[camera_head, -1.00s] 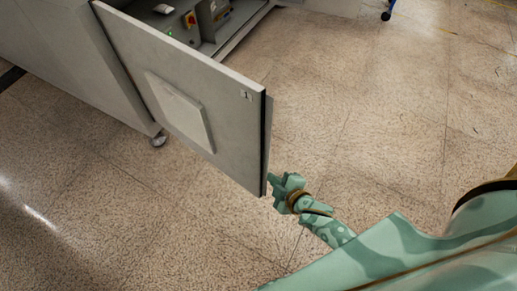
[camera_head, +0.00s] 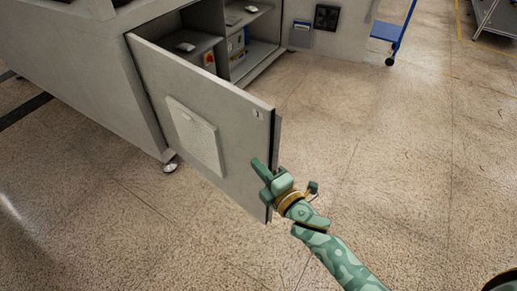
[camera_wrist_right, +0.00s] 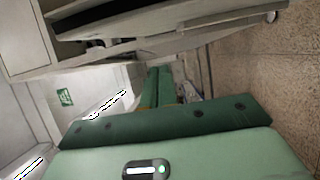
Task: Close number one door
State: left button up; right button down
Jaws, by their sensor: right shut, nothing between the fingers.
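The number one door (camera_head: 230,135) is a grey panel marked "1" near its upper free corner, with a raised pale plate on its outer face. It stands wide open from the grey cabinet (camera_head: 105,60), hinged at the left. My right gripper (camera_head: 259,168) is shut and empty, overlapping the door's outer face near its free edge. I cannot tell whether it touches the door. The right wrist view shows its green fingers (camera_wrist_right: 158,88) together, with grey cabinet surfaces beyond. My left gripper is not in view.
The open compartment (camera_head: 262,48) holds shelves and devices with red and yellow switches. A blue cart (camera_head: 395,40) stands at the back right, and a rack (camera_head: 495,18) is farther right. The speckled floor (camera_head: 400,150) right of the door is clear.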

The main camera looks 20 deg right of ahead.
aim_at(260, 148)
jog(key=w, duration=0.2)
jog(key=w+d+b, duration=0.1)
jog(key=w, duration=0.1)
jog(key=w+d+b, duration=0.1)
jog(key=w, duration=0.1)
jog(key=shift+w+d, duration=0.2)
jog(key=shift+w, duration=0.05)
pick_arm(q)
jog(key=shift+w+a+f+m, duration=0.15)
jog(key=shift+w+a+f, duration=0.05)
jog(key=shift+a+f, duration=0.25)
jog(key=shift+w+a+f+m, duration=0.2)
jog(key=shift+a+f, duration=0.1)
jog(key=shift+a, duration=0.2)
pick_arm(e)
jog(key=shift+d, duration=0.1)
